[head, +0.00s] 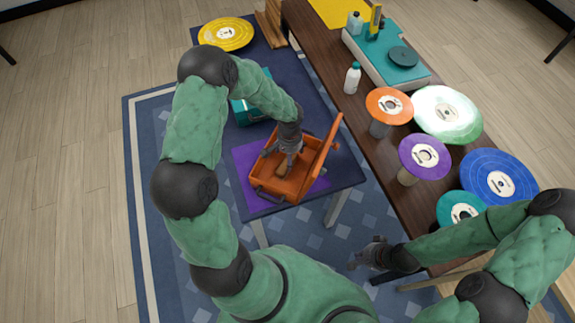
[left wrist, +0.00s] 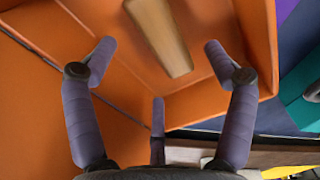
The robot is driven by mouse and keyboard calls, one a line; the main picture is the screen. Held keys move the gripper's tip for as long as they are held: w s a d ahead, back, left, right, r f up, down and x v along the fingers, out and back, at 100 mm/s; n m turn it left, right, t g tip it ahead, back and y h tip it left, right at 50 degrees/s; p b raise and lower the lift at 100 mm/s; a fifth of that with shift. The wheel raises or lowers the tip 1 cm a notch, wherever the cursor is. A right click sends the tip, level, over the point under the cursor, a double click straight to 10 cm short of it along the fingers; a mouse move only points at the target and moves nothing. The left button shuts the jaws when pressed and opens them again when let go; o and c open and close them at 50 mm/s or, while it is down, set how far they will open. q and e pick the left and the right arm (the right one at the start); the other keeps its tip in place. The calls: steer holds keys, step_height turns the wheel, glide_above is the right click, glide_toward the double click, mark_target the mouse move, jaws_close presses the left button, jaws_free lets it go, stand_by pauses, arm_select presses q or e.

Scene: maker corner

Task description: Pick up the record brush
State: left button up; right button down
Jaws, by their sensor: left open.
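The record brush, a pale wooden block (left wrist: 160,35), lies in the open orange case (head: 270,182); a small tan part (head: 284,168) of it seems to show in the head view. My left gripper (head: 287,154) reaches down into the case from above. In the left wrist view its fingers (left wrist: 159,55) are spread, open and empty, on either side of the brush's near end. I cannot tell how far above the brush they are. My right gripper (head: 364,254) looks open and empty, low beside the long table, away from the case.
The case stands on a purple mat (head: 245,165) on a dark low table, its lid (head: 328,147) raised on the right. A teal box (head: 249,112) is behind it. The brown table (head: 345,105) at right holds records, a white bottle (head: 352,78) and a turntable.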

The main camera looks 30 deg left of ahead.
mark_target(282, 172)
arm_select(q)
steer(key=shift+f, duration=0.4)
steer(key=shift+s+f, duration=0.15)
steer(key=shift+f, duration=0.4)
step_height(282, 172, down, 4)
steer(key=shift+d+r+b, duration=0.1)
steer(key=shift+b, duration=0.75)
steer(key=c, duration=1.3)
